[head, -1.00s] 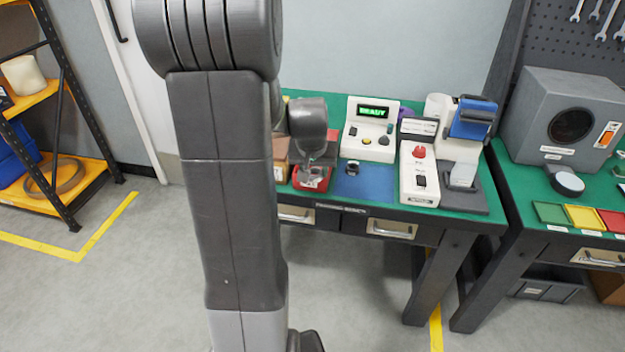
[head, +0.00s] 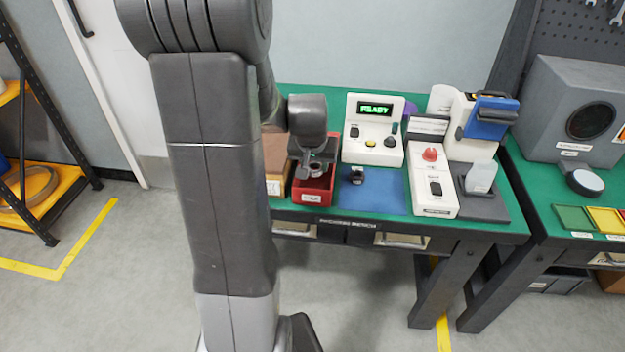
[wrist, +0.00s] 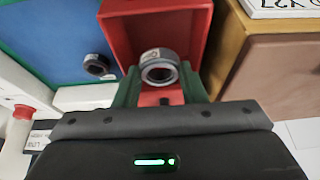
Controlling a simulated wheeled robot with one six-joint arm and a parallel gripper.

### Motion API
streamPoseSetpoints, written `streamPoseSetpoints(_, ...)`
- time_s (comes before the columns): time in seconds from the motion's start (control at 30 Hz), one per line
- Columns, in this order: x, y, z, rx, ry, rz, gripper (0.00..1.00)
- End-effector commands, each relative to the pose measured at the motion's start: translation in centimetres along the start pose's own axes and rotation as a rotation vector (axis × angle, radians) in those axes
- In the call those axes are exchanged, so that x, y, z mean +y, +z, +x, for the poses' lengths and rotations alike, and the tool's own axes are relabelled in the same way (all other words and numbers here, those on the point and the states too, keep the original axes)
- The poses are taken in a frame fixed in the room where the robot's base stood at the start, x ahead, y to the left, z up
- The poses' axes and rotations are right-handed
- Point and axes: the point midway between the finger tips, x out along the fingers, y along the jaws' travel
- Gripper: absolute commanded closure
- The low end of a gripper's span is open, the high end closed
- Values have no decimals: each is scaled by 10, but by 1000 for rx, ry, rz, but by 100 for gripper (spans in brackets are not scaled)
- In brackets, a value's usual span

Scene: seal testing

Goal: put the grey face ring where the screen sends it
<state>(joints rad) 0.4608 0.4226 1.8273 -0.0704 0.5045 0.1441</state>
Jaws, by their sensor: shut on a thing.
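The grey face ring (wrist: 159,67) is between the fingers of my gripper (wrist: 160,88) in the wrist view, its open hole showing. My gripper (head: 316,168) is shut on it and is over the red bin (head: 313,196) in the head view. The red bin (wrist: 118,32) also shows behind the ring in the wrist view. I cannot tell how far the ring is above the bin's floor. The screen (head: 375,108) on the white console reads READY in green.
A blue mat (head: 385,190) right of the bin holds a small dark part (head: 356,175). A brown box (head: 275,160) stands close left of the bin. A white switch box (head: 433,185) and a blue-headed press (head: 490,115) stand right. Green, yellow and red trays (head: 574,218) lie on the right bench.

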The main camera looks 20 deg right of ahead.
Motion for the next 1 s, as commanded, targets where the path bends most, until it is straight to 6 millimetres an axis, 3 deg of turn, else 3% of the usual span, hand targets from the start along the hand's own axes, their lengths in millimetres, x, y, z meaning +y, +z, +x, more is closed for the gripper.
streamPoseSetpoints(0.4, 0, 20, 48, -2, 1, -1, 89)
streamPoseSetpoints(0.87, 0, 23, 57, 2, 0, 0, 89)
streamPoseSetpoints(0.9, 0, 23, 56, 2, 0, 0, 57)
streamPoseSetpoints(1.0, 0, 23, 56, 1, 0, 0, 54)
